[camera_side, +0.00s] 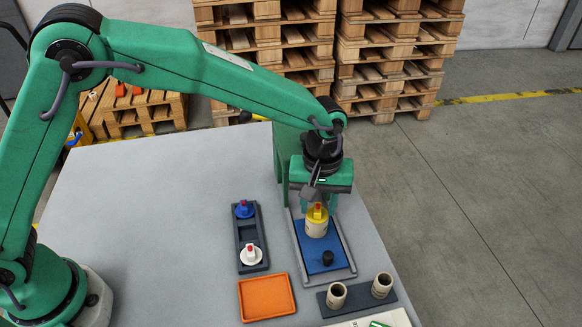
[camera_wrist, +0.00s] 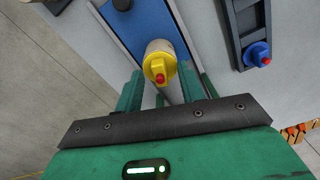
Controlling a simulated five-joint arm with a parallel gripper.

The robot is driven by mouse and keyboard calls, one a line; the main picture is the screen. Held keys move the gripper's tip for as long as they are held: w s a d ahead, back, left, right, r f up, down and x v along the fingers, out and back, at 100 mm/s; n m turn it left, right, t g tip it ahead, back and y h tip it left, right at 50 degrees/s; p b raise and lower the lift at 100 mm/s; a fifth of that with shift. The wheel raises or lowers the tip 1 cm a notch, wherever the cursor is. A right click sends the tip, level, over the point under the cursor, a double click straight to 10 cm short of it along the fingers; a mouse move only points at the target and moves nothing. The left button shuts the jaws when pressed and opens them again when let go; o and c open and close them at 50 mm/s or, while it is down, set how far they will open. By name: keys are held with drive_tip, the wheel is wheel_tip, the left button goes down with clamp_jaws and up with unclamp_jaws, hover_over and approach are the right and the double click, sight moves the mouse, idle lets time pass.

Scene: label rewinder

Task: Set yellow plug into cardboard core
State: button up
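The yellow plug (camera_side: 317,215) with its red knob sits on top of a pale cardboard core (camera_side: 316,230), which stands upright on the blue plate. In the wrist view the yellow plug (camera_wrist: 153,65) covers the end of the core (camera_wrist: 159,46); how deep it sits cannot be told. My gripper (camera_side: 318,204) is just above the plug. In the wrist view its green fingers (camera_wrist: 160,69) are spread apart, one on each side of the plug, with gaps visible and nothing held.
The blue plate (camera_side: 309,257) has a black knob (camera_side: 328,259). A dark rack (camera_side: 247,233) left of it holds a blue plug (camera_side: 244,210) and a white plug (camera_side: 250,256), with its middle slot empty. An orange tray (camera_side: 267,297) and two spare cores (camera_side: 337,296) stand in front.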

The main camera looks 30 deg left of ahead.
drive_tip(key=shift+r, duration=3.65)
drive_tip(key=shift+a+r, duration=0.1)
drive_tip(key=shift+a, duration=0.05)
drive_tip(key=shift+a+r, duration=0.2)
drive_tip(key=s+a+r+m+t, duration=0.1)
drive_tip(key=s+a+r, duration=0.3)
drive_tip(key=a, duration=0.5)
drive_tip(key=s+a+r+m+t, duration=0.2)
drive_tip(key=s+a+r, duration=0.1)
drive_tip(key=a+r, duration=0.4)
drive_tip(key=s+a+f+m+t, duration=0.2)
drive_tip(key=s+a, duration=1)
drive_tip(key=s, duration=0.1)
drive_tip(key=shift+s+a+t, duration=0.2)
drive_tip(key=shift+a+t, duration=0.1)
drive_tip(key=shift+a, duration=0.05)
